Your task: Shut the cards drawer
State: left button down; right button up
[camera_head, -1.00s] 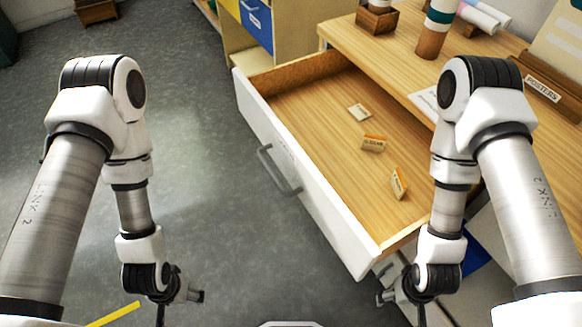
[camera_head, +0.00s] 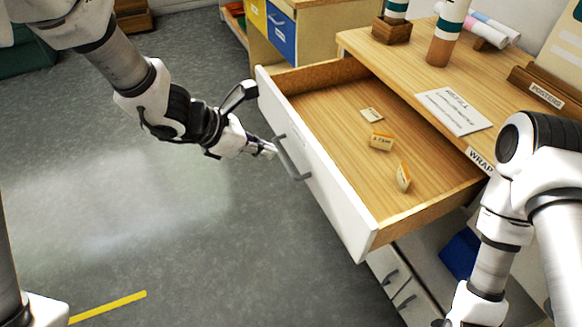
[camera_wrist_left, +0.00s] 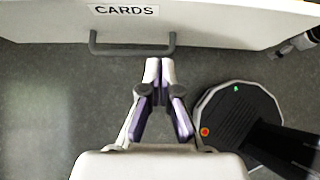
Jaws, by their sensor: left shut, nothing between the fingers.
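The cards drawer (camera_head: 318,185) stands pulled out from the wooden table, with its white front facing my left arm. Several small cards or blocks lie inside it. In the left wrist view its front (camera_wrist_left: 215,22) bears the label CARDS (camera_wrist_left: 124,10). Its grey handle (camera_head: 288,160) also shows in the left wrist view (camera_wrist_left: 132,50). My left gripper (camera_head: 270,151) is shut and empty, pointing at the drawer front close to the handle. In the left wrist view its fingertips (camera_wrist_left: 159,62) lie just short of the handle; I cannot tell whether they touch. My right gripper is out of the frame.
The wooden table top (camera_head: 400,60) carries a paper sheet (camera_head: 453,110), rolls and holders. Smaller closed drawers (camera_head: 400,288) sit below the open one. A cabinet with a blue drawer (camera_head: 281,36) stands behind.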

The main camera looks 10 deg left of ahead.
aim_at(306, 166)
pick_arm(q)
jog(key=x, duration=1)
jog(key=shift+w, duration=0.1)
